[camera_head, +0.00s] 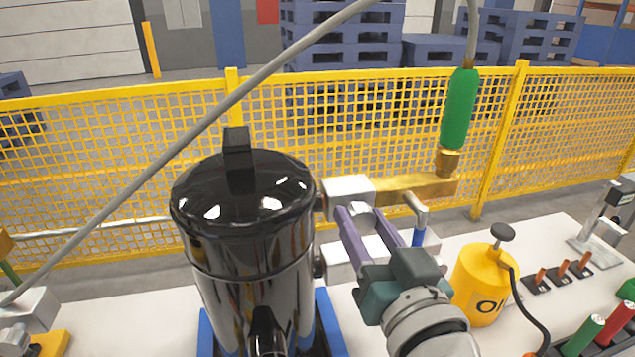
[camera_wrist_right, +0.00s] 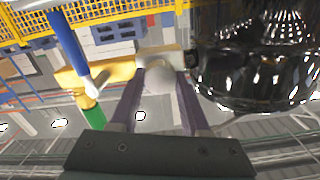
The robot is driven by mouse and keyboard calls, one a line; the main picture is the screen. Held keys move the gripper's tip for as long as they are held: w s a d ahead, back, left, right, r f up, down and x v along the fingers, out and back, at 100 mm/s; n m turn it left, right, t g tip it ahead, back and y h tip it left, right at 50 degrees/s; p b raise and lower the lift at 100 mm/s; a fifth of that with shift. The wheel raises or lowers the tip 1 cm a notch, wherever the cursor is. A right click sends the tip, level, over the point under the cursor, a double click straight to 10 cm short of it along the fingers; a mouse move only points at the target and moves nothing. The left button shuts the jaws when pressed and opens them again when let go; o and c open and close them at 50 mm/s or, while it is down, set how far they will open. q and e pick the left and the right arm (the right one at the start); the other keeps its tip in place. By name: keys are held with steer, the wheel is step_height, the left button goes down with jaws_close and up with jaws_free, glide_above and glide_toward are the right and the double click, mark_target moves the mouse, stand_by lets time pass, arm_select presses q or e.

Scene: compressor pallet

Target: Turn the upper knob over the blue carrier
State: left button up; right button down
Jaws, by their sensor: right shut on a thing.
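A glossy black tank (camera_head: 250,235) stands in a blue carrier (camera_head: 329,325), with a black block-shaped handle on its lid. On the tank's right side, a pale upper knob (camera_head: 349,189) sits above another pale block (camera_head: 340,258). My right gripper (camera_head: 364,211) reaches up from the lower right, its purple fingers at the upper knob. In the right wrist view, the fingers are on either side of the rounded pale knob (camera_wrist_right: 160,85), shut on it. The fingers partly hide the knob. My left gripper is not in view.
A brass pipe (camera_head: 400,188) with a green hose fitting (camera_head: 460,110) and a blue-handled valve (camera_head: 418,236) lies close right of my fingers. A yellow oil can (camera_head: 480,284) stands right of my wrist. A grey hose crosses above the tank. A yellow mesh fence (camera_head: 110,150) runs behind.

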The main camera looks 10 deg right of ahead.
stand_by(0.3)
steer(key=shift+c, duration=1.9)
jaws_free()
steer(key=s, duration=1)
steer(key=shift+d, duration=0.15)
